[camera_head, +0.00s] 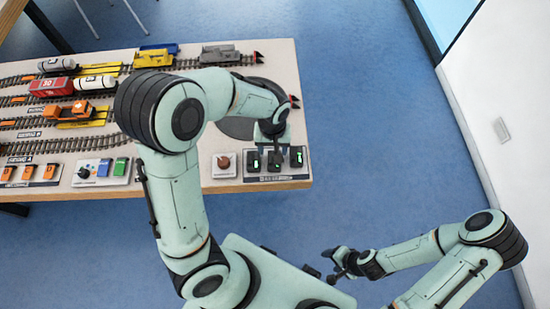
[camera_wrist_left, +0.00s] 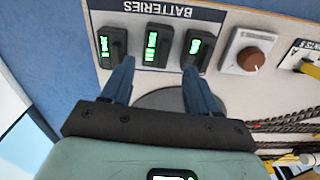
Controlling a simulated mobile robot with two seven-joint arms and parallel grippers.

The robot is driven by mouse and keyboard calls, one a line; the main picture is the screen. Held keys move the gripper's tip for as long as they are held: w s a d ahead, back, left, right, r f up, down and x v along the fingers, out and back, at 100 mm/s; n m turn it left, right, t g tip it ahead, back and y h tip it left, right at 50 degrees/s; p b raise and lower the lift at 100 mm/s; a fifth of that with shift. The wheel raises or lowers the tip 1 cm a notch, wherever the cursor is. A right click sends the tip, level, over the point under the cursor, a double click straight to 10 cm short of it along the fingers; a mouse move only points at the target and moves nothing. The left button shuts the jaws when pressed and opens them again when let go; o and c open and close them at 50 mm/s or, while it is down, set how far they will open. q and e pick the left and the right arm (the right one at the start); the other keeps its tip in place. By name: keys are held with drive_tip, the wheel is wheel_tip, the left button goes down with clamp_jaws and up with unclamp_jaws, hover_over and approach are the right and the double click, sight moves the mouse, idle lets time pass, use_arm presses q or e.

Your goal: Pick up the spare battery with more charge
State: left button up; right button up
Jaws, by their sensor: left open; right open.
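Three dark batteries with green charge displays stand in a row on a plate labelled BATTERIES: left (camera_head: 254,163), middle (camera_head: 274,162) and right (camera_head: 297,157) in the head view. The left wrist view shows them in reverse order: one at left (camera_wrist_left: 118,42), the middle one (camera_wrist_left: 163,48) and one at right (camera_wrist_left: 206,48). The middle display's lit strip looks longest there; exact levels are hard to read. My left gripper (camera_wrist_left: 158,72) is open and empty, its fingers spread around the middle battery's near side, apparently not touching it. My right gripper (camera_head: 332,266) is open and empty, away from the table.
A brown knob on a white plate (camera_head: 224,164) sits beside the batteries. The table (camera_head: 205,140) also holds model trains on tracks (camera_head: 75,145), a panel with blue and green blocks (camera_head: 103,172) and orange switches (camera_head: 30,173). The blue floor right of the table is clear.

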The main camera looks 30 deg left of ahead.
use_arm(q)
wheel_tip(320, 180, down, 9)
drive_tip(key=shift+w+d+r, duration=0.15)
drive_tip(key=shift+r, duration=0.15)
drive_tip(key=c, duration=1)
drive_tip(key=shift+o, duration=0.2)
